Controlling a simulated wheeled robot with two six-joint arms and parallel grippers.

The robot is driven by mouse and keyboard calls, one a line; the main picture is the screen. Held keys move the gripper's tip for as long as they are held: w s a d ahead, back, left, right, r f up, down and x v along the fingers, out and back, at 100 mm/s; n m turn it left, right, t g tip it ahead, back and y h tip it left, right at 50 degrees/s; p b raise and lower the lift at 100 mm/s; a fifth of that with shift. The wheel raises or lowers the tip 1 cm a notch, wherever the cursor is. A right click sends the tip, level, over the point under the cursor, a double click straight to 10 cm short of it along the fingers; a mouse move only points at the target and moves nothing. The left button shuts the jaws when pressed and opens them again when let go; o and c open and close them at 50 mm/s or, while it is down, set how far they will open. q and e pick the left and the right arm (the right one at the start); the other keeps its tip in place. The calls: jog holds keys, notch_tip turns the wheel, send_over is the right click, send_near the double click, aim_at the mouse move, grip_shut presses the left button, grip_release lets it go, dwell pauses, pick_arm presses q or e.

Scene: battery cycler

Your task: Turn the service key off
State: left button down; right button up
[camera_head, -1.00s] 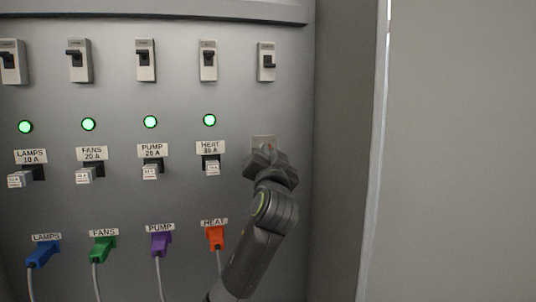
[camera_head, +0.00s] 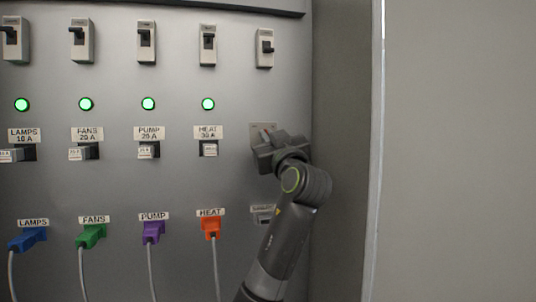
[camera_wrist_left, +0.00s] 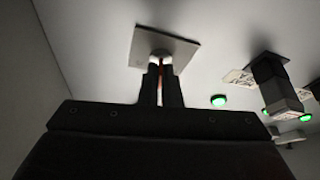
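The service key's square plate (camera_head: 256,128) is on the grey panel, right of the HEAT column, partly hidden behind my left gripper (camera_head: 266,142). In the left wrist view the plate (camera_wrist_left: 185,46) shows a round lock at its middle. The two dark fingers of my left gripper (camera_wrist_left: 162,78) are close together at the lock, with a thin red piece, seemingly the key (camera_wrist_left: 161,82), between them. The key's exact angle is hard to tell. My right gripper is not in view.
Breaker switches (camera_head: 208,44) line the top, with several lit green lamps (camera_head: 208,104) below. Labelled fuses (camera_head: 208,148) and coloured plugs such as the orange one (camera_head: 211,227) are to the left. A cabinet side wall (camera_head: 345,150) stands close to the right.

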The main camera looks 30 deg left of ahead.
pick_arm(q)
jog(key=shift+w+f+n+g+y+b, duration=0.15)
jog(key=shift+n+g+b, duration=0.4)
jog(key=shift+n, duration=0.65)
jog(key=shift+s+r+n+g+y+b, duration=0.15)
jog(key=shift+n+g+b, duration=0.4)
jog(key=shift+n, duration=0.65)
jog(key=shift+w, duration=0.1)
jog(key=c, duration=1.6)
grip_release()
jog(key=shift+c, duration=0.2)
jog(key=shift+d, duration=0.15)
